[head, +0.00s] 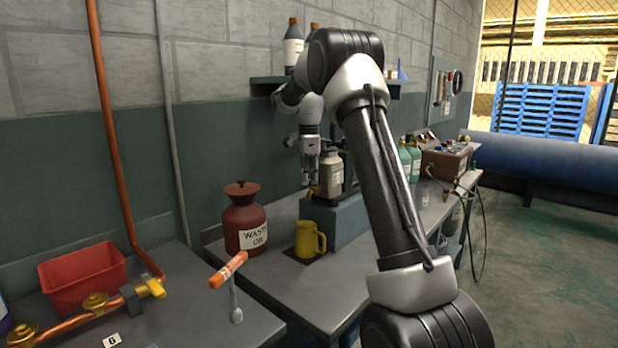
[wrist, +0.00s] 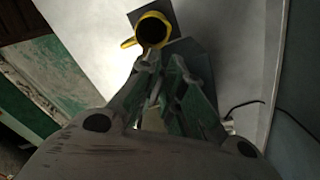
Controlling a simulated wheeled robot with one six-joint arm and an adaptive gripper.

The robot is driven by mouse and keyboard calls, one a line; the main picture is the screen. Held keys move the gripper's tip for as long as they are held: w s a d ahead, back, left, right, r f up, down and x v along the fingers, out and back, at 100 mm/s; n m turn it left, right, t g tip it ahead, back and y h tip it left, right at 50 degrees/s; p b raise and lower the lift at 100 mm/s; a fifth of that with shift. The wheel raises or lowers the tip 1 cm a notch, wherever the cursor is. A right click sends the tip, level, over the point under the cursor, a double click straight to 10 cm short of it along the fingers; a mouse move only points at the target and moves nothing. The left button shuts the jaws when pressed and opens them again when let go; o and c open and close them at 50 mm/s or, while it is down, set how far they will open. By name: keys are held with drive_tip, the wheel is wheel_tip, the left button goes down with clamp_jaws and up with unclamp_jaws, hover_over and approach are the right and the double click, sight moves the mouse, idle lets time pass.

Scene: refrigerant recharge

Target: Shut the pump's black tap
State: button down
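My gripper (head: 310,180) points down beside a pale labelled container (head: 332,175) that stands on a blue-grey block (head: 345,217) on the bench. A small brass-coloured piece shows just under the fingertips. I cannot make out the black tap; the gripper may hide it. In the wrist view the fingers of my gripper (wrist: 164,60) reach toward a yellow jug (wrist: 152,30). The two fingertips look close together, and I cannot tell whether they touch or hold anything. The yellow jug (head: 310,239) stands upright in front of the block, below my gripper.
A red waste oil can (head: 243,218) stands left of the jug. An orange-handled tool (head: 229,270) is near the front left, by a red bin (head: 83,280) and copper pipe with brass valves. A shelf (head: 268,87) with bottles is behind my arm. A brown box (head: 446,162) stands farther right.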

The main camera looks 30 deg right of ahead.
drive_tip(key=shift+w+d+m, duration=0.15)
drive_tip(key=shift+w+m, duration=0.05)
drive_tip(key=shift+m, duration=1.3)
drive_tip(key=c, duration=1.5)
unclamp_jaws()
drive_tip(key=shift+c, duration=0.2)
wheel_tip(320, 180, up, 12)
drive_tip(key=shift+o, duration=0.2)
